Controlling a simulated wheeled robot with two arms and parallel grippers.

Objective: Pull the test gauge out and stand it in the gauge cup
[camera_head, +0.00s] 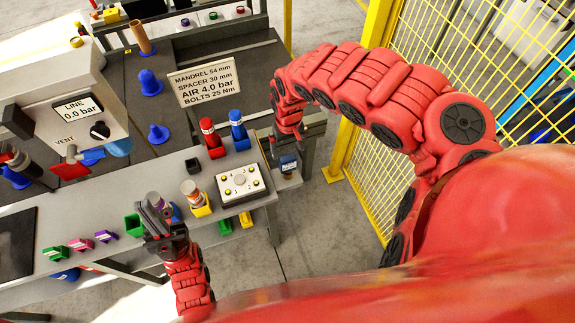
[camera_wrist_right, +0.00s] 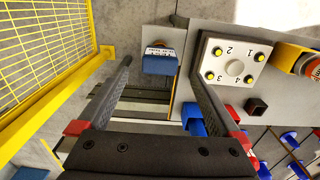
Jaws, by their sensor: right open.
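A blue block with a white label reading "TEST" (camera_wrist_right: 160,64) sits on a small grey ledge at the bench's right end; it also shows in the head view (camera_head: 288,163). I take it for the test gauge. My right gripper (camera_wrist_right: 154,72) is open above it, the block showing between the fingertips, apart from them as far as I can tell. A small dark square holder (camera_head: 193,165) on the bench may be the gauge cup; it shows in the wrist view (camera_wrist_right: 257,106). My left gripper (camera_head: 163,226) is by a grey cylinder (camera_head: 155,201); its fingers are unclear.
A yellow holder with a capped can (camera_head: 197,198) stands left. Yellow mesh fence (camera_head: 375,165) rises at the right.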

